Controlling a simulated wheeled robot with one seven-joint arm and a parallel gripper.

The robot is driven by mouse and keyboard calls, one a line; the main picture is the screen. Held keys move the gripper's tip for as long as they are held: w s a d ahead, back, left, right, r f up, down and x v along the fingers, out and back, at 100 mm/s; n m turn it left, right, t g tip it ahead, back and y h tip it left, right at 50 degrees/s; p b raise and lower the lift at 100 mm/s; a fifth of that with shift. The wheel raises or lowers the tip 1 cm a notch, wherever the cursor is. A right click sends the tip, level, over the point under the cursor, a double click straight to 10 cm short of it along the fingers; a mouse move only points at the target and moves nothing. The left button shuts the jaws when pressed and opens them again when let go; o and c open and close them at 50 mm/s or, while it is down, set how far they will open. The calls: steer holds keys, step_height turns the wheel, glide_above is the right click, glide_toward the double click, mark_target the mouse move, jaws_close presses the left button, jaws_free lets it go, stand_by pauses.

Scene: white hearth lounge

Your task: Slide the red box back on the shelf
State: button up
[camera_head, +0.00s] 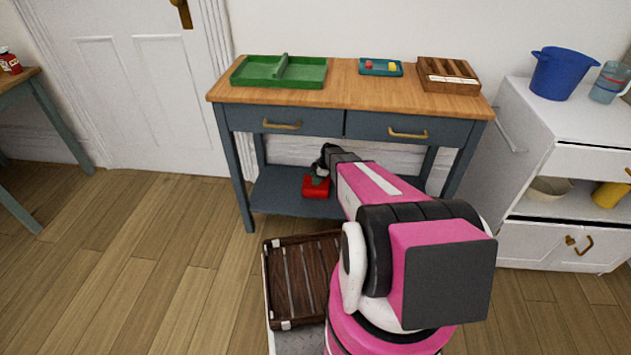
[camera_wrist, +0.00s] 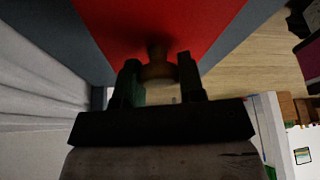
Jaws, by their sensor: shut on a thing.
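The red box (camera_head: 316,189) sits on the lower shelf (camera_head: 275,196) of the blue-grey, wood-topped table, near the shelf's front edge. In the wrist view the box's red face (camera_wrist: 150,22) fills the top middle, with a small brown knob (camera_wrist: 157,66) on it. My gripper (camera_head: 320,172) reaches under the tabletop to the box. Its dark fingers (camera_wrist: 158,78) are on either side of the knob, shut on it. My arm hides the right part of the shelf. How far back the box reaches cannot be told.
On the tabletop (camera_head: 345,93) stand a green divided tray (camera_head: 280,72), a small teal tray (camera_head: 380,68) and a brown wooden organizer (camera_head: 448,76). A dark slatted crate (camera_head: 298,280) is in front of the table. A white cabinet (camera_head: 565,135) stands at the right. Floor at left is clear.

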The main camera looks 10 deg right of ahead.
steer(key=shift+w+d, duration=0.3)
steer(key=shift+w, duration=0.6)
steer(key=shift+w+d, duration=0.25)
steer(key=shift+w, duration=0.6)
steer(key=o, duration=1)
steer(key=d+r, duration=0.2)
steer(key=r, duration=0.1)
steer(key=shift+s+d, duration=0.1)
steer(key=shift+d, duration=0.1)
steer(key=d, duration=1)
steer(key=shift+s+d, duration=0.3)
steer(key=shift+d, duration=0.1)
steer(key=shift+f, duration=0.1)
